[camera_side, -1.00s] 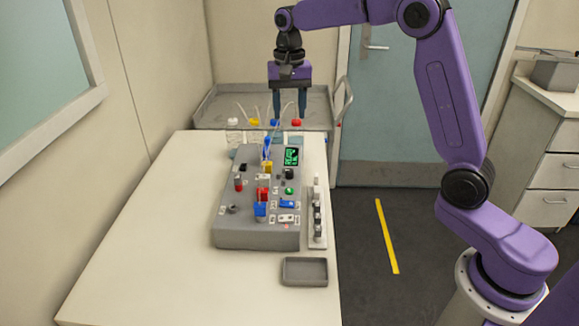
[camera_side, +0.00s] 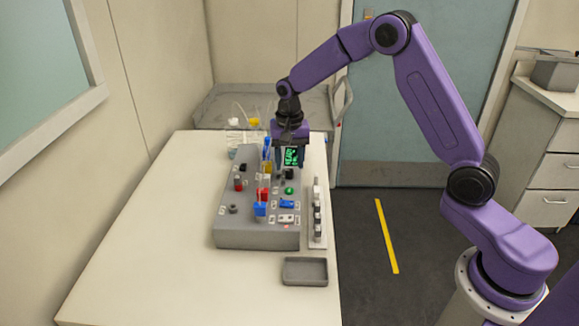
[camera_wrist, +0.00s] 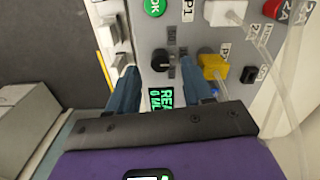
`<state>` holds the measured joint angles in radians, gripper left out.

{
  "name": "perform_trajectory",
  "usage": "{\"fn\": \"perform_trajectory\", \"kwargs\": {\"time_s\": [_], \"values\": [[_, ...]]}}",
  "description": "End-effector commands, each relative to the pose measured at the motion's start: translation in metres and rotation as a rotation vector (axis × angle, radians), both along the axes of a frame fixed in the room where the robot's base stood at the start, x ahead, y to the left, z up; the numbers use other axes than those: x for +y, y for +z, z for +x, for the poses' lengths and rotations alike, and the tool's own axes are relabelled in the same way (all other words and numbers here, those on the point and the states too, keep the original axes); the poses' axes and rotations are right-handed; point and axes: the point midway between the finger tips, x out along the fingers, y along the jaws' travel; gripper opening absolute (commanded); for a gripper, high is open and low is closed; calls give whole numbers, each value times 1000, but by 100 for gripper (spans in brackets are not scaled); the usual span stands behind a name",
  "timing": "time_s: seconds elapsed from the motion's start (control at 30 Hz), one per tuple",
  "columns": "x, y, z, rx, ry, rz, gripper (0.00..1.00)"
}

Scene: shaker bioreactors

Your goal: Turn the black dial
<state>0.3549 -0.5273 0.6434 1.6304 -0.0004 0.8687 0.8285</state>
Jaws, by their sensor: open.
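The black dial (camera_wrist: 160,59) is a small round knob on the grey panel, between the green OK button (camera_wrist: 155,7) and the green-lettered display (camera_wrist: 161,100) in the wrist view. It also shows just below the display in the side view (camera_side: 289,174). My gripper (camera_wrist: 157,68) is open, with its two blue fingers pointing down towards the panel. The fingertips appear on either side of the dial in the wrist view. I cannot tell whether they touch it or are still above it. In the side view, my gripper (camera_side: 289,160) hangs over the far end of the grey console (camera_side: 255,237).
A yellow clamp (camera_wrist: 213,66) with clear tubing sits close to the right finger in the wrist view. Red and blue connectors (camera_side: 261,209) stand along the console's middle. A grey tray (camera_side: 305,282) sits in front.

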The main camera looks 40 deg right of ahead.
Motion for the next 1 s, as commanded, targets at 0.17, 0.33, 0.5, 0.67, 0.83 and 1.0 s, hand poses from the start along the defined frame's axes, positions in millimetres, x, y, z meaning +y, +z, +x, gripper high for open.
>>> {"fn": "perform_trajectory", "kwargs": {"time_s": [0.17, 0.33, 0.5, 0.67, 0.83, 1.0], "values": [[0, -18, 0, 2, 1, -1, 51], [0, -23, 0, 0, 1, 0, 51], [0, -23, 0, 0, 0, 0, 51], [0, -23, 0, 0, 0, 0, 15], [0, -23, 0, 0, 1, 0, 0], [0, -23, 0, 0, 17, 0, 0]]}}
